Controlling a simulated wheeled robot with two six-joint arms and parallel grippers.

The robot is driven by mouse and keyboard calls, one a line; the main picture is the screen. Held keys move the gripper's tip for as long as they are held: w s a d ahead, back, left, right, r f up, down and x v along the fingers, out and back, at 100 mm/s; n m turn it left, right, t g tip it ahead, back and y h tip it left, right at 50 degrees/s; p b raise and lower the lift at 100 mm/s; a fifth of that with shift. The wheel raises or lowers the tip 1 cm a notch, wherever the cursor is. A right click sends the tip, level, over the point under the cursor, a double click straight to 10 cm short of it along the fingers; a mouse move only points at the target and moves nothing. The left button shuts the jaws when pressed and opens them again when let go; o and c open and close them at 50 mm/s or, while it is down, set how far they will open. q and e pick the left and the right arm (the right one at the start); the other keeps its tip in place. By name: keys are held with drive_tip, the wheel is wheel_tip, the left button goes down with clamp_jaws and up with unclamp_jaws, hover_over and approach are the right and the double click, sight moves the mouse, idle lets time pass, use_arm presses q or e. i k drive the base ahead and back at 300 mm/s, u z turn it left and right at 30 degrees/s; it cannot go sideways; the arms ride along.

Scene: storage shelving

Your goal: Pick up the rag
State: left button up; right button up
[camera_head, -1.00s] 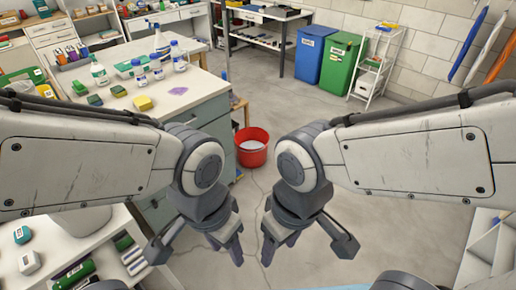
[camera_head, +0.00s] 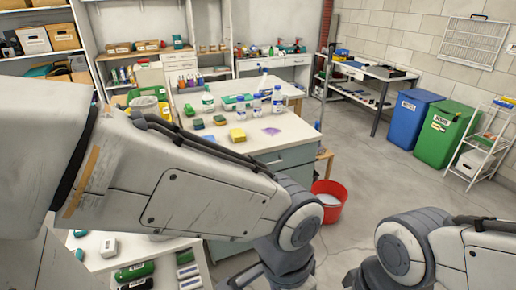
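A small purple cloth, which looks like the rag (camera_head: 272,131), lies flat on the white top of the cabinet table (camera_head: 277,149), near its right front part. My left gripper (camera_head: 258,277) hangs low at the bottom edge, in front of the table and well below the rag. Its fingers are mostly cut off by the frame. My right gripper (camera_head: 352,279) is at the bottom edge to the right, also mostly out of frame. Neither gripper is near the rag, and I cannot see whether their fingers are open.
A yellow sponge (camera_head: 238,135), green sponges and several bottles (camera_head: 277,101) stand near the rag. A red bucket (camera_head: 329,203) is on the floor right of the table. Blue (camera_head: 411,121) and green bins (camera_head: 442,138) stand farther right. The floor between is clear.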

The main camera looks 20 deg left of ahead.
sight(238, 134)
drive_tip(key=z, duration=0.1)
drive_tip(key=i, duration=1.1)
drive_tip(key=u, duration=0.45)
drive_tip(key=i, duration=1.3)
drive_tip(key=u, duration=0.55)
